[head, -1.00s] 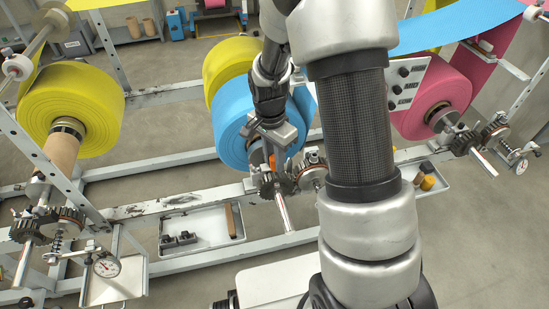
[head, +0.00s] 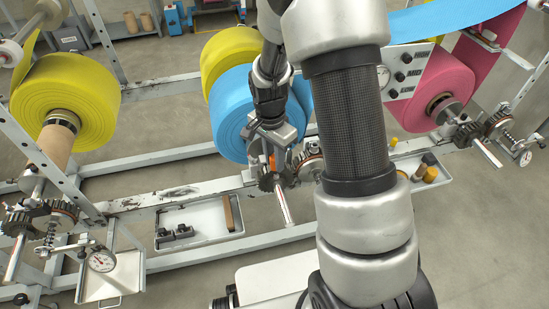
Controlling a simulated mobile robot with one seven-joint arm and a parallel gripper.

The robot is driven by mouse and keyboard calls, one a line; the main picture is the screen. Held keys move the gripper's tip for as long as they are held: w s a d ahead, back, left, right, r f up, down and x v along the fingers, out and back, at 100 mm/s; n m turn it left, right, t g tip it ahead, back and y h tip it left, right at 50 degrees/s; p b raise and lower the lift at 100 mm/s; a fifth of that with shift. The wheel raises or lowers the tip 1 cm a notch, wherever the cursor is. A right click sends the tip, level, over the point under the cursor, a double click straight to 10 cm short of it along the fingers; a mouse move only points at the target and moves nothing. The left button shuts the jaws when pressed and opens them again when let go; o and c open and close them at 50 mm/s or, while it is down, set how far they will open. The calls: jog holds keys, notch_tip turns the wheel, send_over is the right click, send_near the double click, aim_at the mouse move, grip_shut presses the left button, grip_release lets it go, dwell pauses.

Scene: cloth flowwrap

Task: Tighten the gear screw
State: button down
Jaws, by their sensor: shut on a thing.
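My gripper (head: 274,146) points down at the middle gear assembly, just in front of the blue roll (head: 232,112). Its jaws are shut on a small orange piece (head: 272,162) above the dark toothed gear (head: 267,180). Whether this piece is the gear screw or a tool on it, I cannot tell. The screw itself cannot be made out. A bright shaft (head: 284,207) sticks out from the gear towards me. A second gear (head: 308,165) sits to the right, partly hidden by my arm.
A grey tray (head: 205,216) with dark blocks and a brown bar lies at left below the rail (head: 150,204). A dial gauge (head: 102,261) stands at the lower left. Yellow (head: 65,100) and pink (head: 425,95) rolls flank the middle. My arm covers the centre right.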

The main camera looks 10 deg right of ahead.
jog(key=shift+f+b, duration=0.3)
jog(key=shift+f, duration=0.25)
dwell(0.6)
